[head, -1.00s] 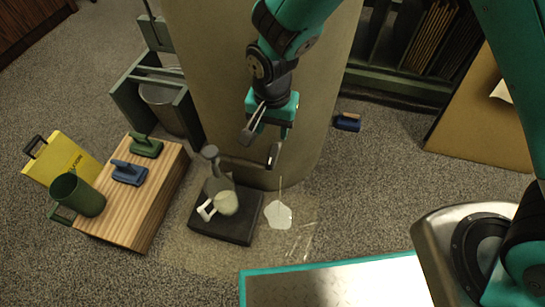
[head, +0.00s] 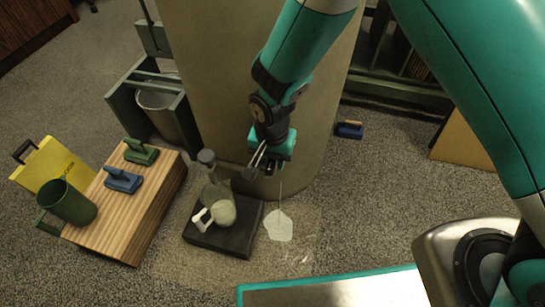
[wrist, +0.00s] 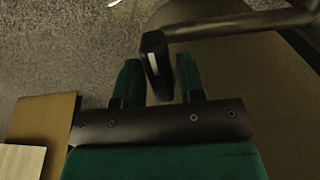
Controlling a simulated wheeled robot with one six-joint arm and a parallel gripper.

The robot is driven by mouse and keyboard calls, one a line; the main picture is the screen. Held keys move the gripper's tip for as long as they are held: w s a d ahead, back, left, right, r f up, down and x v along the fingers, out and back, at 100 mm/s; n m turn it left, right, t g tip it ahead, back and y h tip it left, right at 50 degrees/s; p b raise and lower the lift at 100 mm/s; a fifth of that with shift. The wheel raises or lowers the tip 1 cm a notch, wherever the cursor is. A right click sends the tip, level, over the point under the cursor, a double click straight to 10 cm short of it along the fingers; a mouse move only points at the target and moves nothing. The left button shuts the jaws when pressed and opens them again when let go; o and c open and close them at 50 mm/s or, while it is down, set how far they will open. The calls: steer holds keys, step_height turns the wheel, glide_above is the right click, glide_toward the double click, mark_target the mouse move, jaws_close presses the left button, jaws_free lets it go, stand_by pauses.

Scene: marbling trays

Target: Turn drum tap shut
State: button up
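The drum (head: 215,60) is a large beige cylinder. Its tap lever (wrist: 154,62), dark with a white mark, shows in the wrist view at the end of a grey pipe (wrist: 240,24). My gripper (head: 256,165) is at the tap in front of the drum, mostly hiding it in the head view. A gap shows on the left; contact on the right I cannot tell. A thin stream (head: 280,190) falls into a white puddle (head: 278,226).
A dark block (head: 235,240) with a pale jug (head: 222,211) and a clear flask stands left of the puddle. A wooden box (head: 110,232) holds blue and green handled tools beside a green mug (head: 68,203). A teal-edged tray (head: 330,273) lies in front.

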jaws_close()
steer(key=shift+r+p, duration=0.1)
steer(key=shift+p, duration=0.25)
steer(key=n+p, duration=0.2)
steer(key=n, duration=0.1)
steer(key=shift+r+p, duration=0.15)
steer(key=shift+p, duration=0.25)
steer(key=n+p, duration=0.3)
steer(key=shift+n, duration=0.3)
steer(key=n+p, duration=0.4)
steer(key=n, duration=0.2)
steer(key=n+p, duration=0.1)
steer(key=n, duration=0.4)
steer(key=shift+f+p, duration=0.2)
steer(key=shift+p, duration=0.2)
steer(key=shift+n, duration=0.3)
